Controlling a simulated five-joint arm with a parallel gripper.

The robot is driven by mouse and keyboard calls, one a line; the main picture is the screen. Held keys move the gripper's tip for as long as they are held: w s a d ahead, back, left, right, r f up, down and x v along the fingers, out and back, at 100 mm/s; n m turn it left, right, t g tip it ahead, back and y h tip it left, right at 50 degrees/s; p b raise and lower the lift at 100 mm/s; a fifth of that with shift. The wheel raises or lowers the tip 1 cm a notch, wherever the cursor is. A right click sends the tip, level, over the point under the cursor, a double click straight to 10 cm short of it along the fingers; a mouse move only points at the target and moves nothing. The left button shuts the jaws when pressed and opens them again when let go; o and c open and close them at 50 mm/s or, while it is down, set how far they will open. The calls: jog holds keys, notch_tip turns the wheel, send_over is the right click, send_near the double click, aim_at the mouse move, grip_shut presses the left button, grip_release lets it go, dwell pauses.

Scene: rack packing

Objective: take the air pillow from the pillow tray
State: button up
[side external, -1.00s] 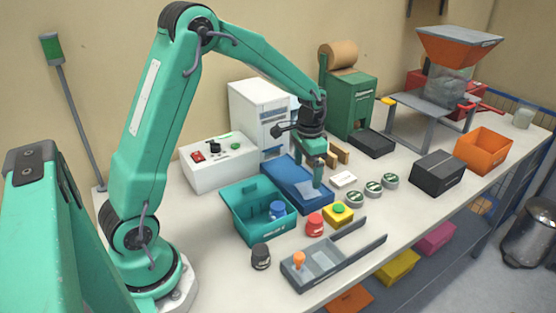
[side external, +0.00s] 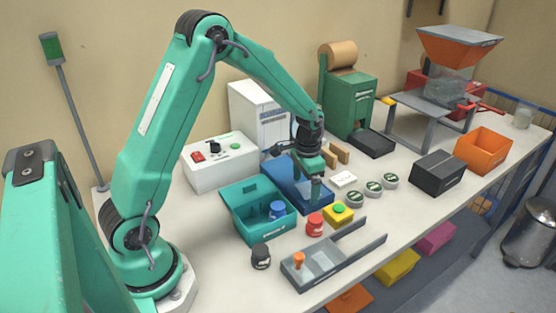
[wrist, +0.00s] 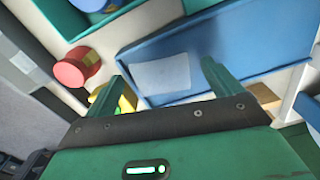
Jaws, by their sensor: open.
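The blue tray (side external: 283,187) stands at the middle of the bench; it also fills the upper middle of the wrist view (wrist: 255,38). A pale, flat, roughly rectangular piece, which looks like the air pillow (wrist: 160,75), lies in it. In the side view I cannot make the pillow out, as the gripper and tray wall are in the way. My gripper (side external: 317,194) points down over the tray's right end. In the wrist view the two green fingers (wrist: 164,72) are apart, with the pillow showing between them. I cannot tell whether they touch it.
A teal lidded box (side external: 262,232) with a blue jar (side external: 277,210) stands beside the tray. A red jar (side external: 315,225) and a yellow button box (side external: 338,212) sit close in front of the gripper. A white card (side external: 344,180) and dark round tins (side external: 373,188) lie to the right.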

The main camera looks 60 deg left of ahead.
aim_at(306, 188)
jog(key=c, duration=1.1)
jog(key=shift+o, duration=0.2)
jog(key=shift+r, duration=0.15)
jog(key=shift+r, duration=0.6)
jog(key=r, duration=0.3)
jog(key=shift+s+d+r, duration=0.1)
jog(key=shift+s+d, duration=0.05)
jog(key=shift+d, duration=0.25)
jog(key=s+d+r, duration=0.4)
jog(key=d+r, duration=0.2)
jog(key=d, duration=0.4)
jog(key=shift+r, duration=0.2)
